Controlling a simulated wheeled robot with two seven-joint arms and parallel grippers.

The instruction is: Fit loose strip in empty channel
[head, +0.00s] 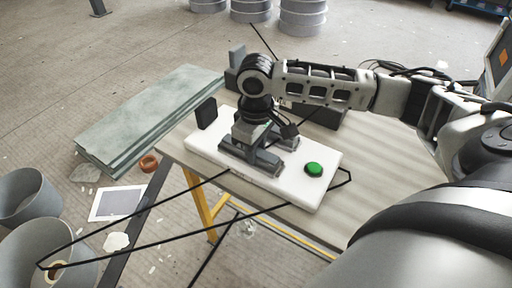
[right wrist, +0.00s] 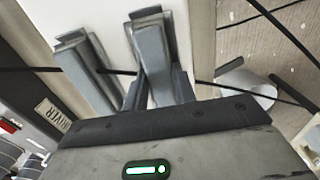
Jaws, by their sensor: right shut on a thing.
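The white board (head: 305,188) lies on the table and carries two parallel grey channel pieces. The nearer piece (head: 262,163) is under my right gripper (head: 249,143), which points down. The other piece stands beside it and also shows at the left in the right wrist view (right wrist: 92,74). In that view my right gripper (right wrist: 158,92) is shut on the grey strip (right wrist: 153,48), with a finger on each side. I cannot tell whether the strip sits fully in its channel, because the fingers hide its lower part. My left gripper is out of view.
A green button (head: 314,169) is on the board's right part. A black block (head: 206,113) stands at its back left. Thin black lines cross the board and extend past the table edge. The table (head: 385,180) is bare at the right.

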